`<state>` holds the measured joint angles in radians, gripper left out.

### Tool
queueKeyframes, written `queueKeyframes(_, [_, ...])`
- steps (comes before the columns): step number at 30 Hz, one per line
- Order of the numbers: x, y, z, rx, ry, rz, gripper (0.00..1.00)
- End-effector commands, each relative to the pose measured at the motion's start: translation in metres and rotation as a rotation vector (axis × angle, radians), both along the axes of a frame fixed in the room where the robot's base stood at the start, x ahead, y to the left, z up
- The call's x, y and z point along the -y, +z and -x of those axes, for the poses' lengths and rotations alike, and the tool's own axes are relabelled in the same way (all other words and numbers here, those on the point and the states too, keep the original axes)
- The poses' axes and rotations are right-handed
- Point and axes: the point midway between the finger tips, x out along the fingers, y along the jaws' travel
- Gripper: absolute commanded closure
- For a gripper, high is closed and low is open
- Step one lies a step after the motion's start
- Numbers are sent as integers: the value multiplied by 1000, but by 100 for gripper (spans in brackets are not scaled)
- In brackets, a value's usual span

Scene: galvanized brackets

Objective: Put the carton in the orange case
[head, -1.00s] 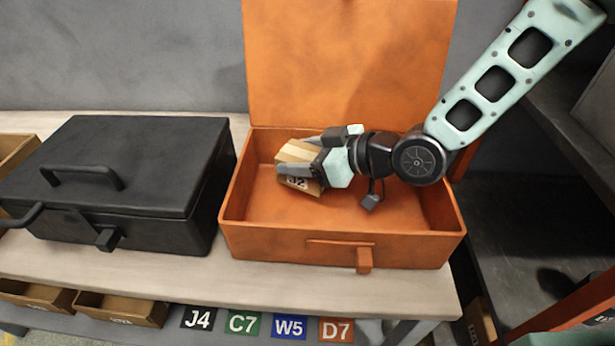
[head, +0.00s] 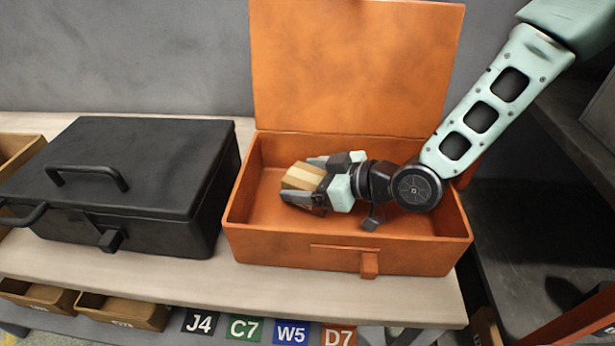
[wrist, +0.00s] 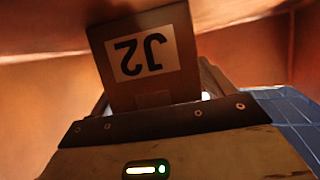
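The orange case (head: 345,255) stands open on the bench with its lid raised at the back. My gripper (head: 303,183) is inside the case, low and toward its left side. It is shut on the carton (head: 301,175), a small brown box with a pale tape stripe. In the wrist view the carton (wrist: 145,62) shows a white label reading J2, upside down, between the fingers. I cannot tell whether the carton touches the case floor.
A closed black case (head: 130,185) with a handle stands left of the orange case. Small brown bins (head: 122,310) and J4, C7, W5 and D7 tags line the bench front. A dark shelf (head: 525,220) is at the right. The case's front floor looks clear.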

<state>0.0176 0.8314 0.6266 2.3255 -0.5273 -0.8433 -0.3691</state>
Motion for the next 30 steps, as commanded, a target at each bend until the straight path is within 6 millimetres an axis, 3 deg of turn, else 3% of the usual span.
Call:
queueKeyframes(6, [1, 5, 0, 0, -1, 0, 19])
queueKeyframes(21, [61, 30, 27, 1, -2, 0, 19])
queueKeyframes(30, [63, 31, 29, 0, 0, 0, 19])
